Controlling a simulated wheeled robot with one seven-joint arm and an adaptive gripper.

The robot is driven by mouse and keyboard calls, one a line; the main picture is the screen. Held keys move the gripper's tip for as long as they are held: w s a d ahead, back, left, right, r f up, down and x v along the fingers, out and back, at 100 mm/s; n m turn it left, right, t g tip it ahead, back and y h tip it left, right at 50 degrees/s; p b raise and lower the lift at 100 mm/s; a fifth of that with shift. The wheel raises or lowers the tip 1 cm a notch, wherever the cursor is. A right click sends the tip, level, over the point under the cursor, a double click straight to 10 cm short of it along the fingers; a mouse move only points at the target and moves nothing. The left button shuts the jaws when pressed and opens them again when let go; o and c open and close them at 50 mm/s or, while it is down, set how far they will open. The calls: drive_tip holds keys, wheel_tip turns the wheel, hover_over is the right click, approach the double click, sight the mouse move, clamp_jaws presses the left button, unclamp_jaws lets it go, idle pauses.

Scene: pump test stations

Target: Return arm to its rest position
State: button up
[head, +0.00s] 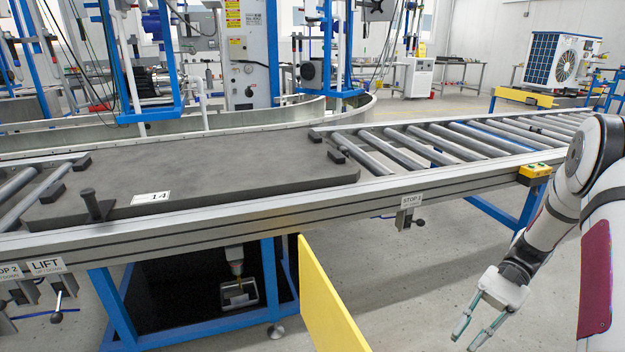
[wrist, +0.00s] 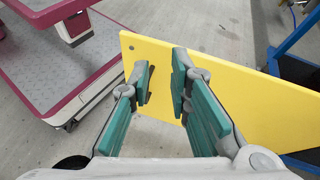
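My gripper (head: 469,334) hangs low at the lower right of the head view, pointing down and to the left, in front of the conveyor. In the wrist view my gripper (wrist: 160,80) shows its two green-padded fingers apart, with nothing held between them. The arm comes down from the right edge of the head view. A yellow panel (head: 328,305) stands to the left of the gripper; in the wrist view the yellow panel (wrist: 240,95) lies behind the fingertips. I cannot tell whether the fingers touch it.
A roller conveyor (head: 290,213) runs across the head view, bearing a dark flat pallet (head: 240,170) labelled 14. A yellow-black button box (head: 534,171) sits on its rail near my arm. A small metal tray (head: 240,293) lies beneath. Grey floor (head: 420,290) is clear below the rail.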

drive_tip(key=s+a+r+n+t+h, duration=0.1)
drive_tip(key=s+a+r+n+h, duration=0.3)
drive_tip(key=r, duration=0.5)
drive_tip(key=s+a+r+n+h, duration=0.1)
drive_tip(key=s+a+r+h, duration=0.3)
drive_tip(key=r, duration=0.5)
drive_tip(key=s+a+r+n+t+h, duration=0.1)
drive_tip(key=s+a+n+t+h, duration=0.15)
drive_tip(key=s, duration=0.55)
drive_tip(key=s+a+n+t+h, duration=0.15)
drive_tip(key=s+t, duration=0.25)
drive_tip(key=s, duration=0.4)
wheel_tip(320, 180, up, 36)
drive_tip(key=n+t+y+p, duration=0.1)
drive_tip(key=t+p, duration=0.2)
drive_tip(key=p, duration=3.1)
drive_tip(key=shift+r+t, duration=0.2)
drive_tip(key=shift+t, duration=0.15)
drive_tip(key=shift+w+a, duration=0.1)
